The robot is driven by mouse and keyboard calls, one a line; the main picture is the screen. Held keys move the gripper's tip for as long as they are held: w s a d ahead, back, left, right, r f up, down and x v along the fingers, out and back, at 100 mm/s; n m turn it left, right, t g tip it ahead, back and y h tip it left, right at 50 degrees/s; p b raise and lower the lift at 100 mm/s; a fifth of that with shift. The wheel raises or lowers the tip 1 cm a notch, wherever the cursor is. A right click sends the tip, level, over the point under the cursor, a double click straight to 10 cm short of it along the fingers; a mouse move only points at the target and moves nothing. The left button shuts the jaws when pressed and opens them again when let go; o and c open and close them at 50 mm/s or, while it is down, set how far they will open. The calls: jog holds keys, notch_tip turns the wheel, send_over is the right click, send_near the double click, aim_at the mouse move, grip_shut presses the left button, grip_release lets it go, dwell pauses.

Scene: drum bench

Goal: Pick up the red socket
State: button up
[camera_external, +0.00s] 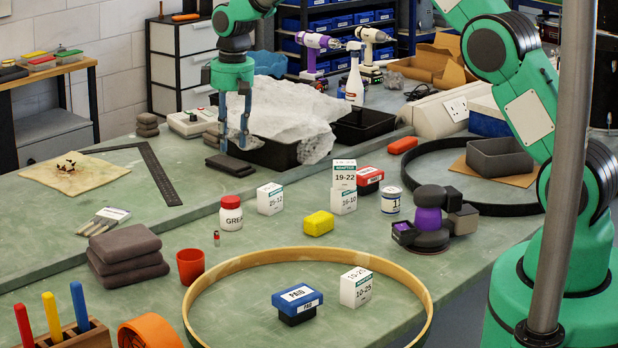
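My gripper (234,142) points down over the far middle of the bench, with its two fingers apart and nothing seen between them. A red, open-topped cylinder (190,266) stands upright at the front left, beside a stack of grey cloths; it looks like a cup or a large socket. A tiny red piece (216,239) stands behind it to the right, too small to make out. A rounded red block (403,145) lies at the back right. I cannot tell for certain which is the red socket. My gripper is well apart from all three.
A dark flat pad (229,165) lies below my gripper, near a black tray (272,152) with crumpled plastic. A white jar (231,216), small boxes (270,199) and a yellow block (318,223) stand mid-bench. A wooden hoop (265,259) lies in front. Bare bench shows at left.

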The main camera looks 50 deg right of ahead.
jog(key=w+a+f+p, duration=0.1)
jog(key=w+f, duration=0.4)
jog(key=f, duration=0.7)
jog(key=shift+a+n+g, duration=0.25)
jog(key=shift+n+g, duration=0.05)
jog(key=shift+g, duration=0.1)
jog(key=shift+f, duration=0.1)
send_over(216, 231)
notch_tip(216, 231, down, 8)
jog(key=shift+d+f, duration=0.15)
jog(key=shift+f, duration=0.05)
jog(key=shift+f, duration=0.15)
jog(key=shift+f, duration=2.4)
grip_shut()
